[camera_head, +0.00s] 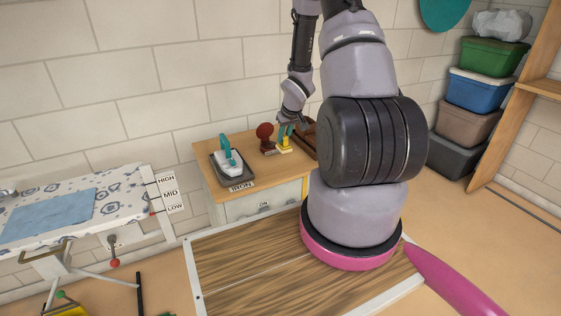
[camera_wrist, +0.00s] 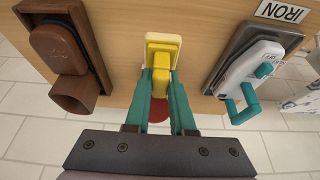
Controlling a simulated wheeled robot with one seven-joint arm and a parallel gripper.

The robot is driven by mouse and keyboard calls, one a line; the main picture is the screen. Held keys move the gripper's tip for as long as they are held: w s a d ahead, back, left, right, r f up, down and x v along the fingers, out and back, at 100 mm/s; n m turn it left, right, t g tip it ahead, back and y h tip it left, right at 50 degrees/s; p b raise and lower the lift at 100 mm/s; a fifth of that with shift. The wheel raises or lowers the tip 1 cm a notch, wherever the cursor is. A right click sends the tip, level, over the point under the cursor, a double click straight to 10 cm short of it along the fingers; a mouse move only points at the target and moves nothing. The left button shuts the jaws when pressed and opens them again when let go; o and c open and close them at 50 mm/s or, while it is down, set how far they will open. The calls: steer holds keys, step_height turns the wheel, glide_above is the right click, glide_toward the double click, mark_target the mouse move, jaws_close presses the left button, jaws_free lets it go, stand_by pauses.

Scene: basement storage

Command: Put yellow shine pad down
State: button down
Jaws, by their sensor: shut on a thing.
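The yellow shine pad (camera_head: 285,142) is at the wooden cabinet top (camera_head: 217,149), near its back edge. It also shows in the wrist view (camera_wrist: 163,51), with a yellow upper part and a paler yellow edge. My gripper (camera_head: 286,129) is above it, with teal fingers pointing down. In the wrist view, my gripper (camera_wrist: 162,95) is shut on the lower end of the pad. I cannot tell whether the pad touches the cabinet top or hangs just above it.
An iron (camera_head: 228,163) rests on a grey tray (camera_head: 247,180) farther left. A brown wooden holder (camera_wrist: 98,58) is on the pad's other side. Bare wood lies between them.

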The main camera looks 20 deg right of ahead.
step_height(320, 180, down, 8)
steer(key=shift+r, duration=0.25)
steer(key=shift+f, duration=0.1)
steer(key=c, duration=0.8)
jaws_free()
steer(key=shift+o, duration=0.2)
